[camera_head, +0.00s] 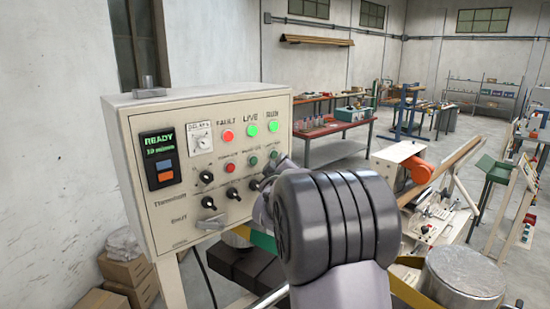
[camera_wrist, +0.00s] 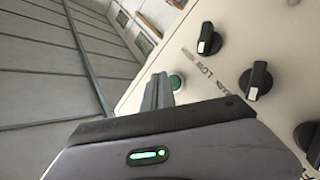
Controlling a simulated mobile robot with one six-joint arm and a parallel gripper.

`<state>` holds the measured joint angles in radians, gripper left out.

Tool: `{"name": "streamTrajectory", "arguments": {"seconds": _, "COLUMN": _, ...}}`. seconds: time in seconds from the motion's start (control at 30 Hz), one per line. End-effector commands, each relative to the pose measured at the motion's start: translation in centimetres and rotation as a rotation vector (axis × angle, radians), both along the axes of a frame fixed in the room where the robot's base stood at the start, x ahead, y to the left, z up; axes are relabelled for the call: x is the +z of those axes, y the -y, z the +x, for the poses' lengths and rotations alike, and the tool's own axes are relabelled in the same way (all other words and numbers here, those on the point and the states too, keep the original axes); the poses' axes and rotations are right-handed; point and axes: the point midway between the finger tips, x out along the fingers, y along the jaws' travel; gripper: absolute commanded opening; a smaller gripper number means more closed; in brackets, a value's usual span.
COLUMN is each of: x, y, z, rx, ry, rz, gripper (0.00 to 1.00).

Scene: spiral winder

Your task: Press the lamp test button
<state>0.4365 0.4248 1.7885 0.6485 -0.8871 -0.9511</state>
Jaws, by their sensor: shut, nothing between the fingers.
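The cream control panel (camera_head: 180,225) fills the left middle of the head view. The labels are too blurred to tell which one is the lamp test button. My gripper (camera_head: 268,182) is at the panel's lower right, largely hidden behind my wrist. In the wrist view my shut, empty gripper (camera_wrist: 158,84) points up at the panel. A green button (camera_wrist: 177,82) shows just right of the fingertips; I cannot tell whether they touch it.
Black knobs (camera_wrist: 256,80) stand out from the panel close to the right of my fingers. A lit display (camera_head: 160,145), a dial and red and green lamps (camera_head: 251,130) are on the panel. A metal drum (camera_head: 465,275) stands at the lower right.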

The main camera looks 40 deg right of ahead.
Motion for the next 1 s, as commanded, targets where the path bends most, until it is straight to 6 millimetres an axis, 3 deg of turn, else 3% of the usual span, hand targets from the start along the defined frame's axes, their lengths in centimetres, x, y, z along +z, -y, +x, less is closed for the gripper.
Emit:
{"name": "streamTrajectory", "arguments": {"seconds": 0.13, "x": -0.1, "y": 0.1, "z": -0.3, "rx": -0.001, "ry": 0.001, "rz": 0.0, "gripper": 0.0}}
{"name": "streamTrajectory", "arguments": {"seconds": 0.6, "x": -0.2, "y": 0.4, "z": -4.7, "rx": 0.001, "ry": -0.001, "rz": 0.0, "gripper": 0.0}}
{"name": "streamTrajectory", "arguments": {"seconds": 1.0, "x": 0.0, "y": 0.4, "z": -5.0, "rx": 0.001, "ry": -0.001, "rz": 0.0, "gripper": 0.0}}
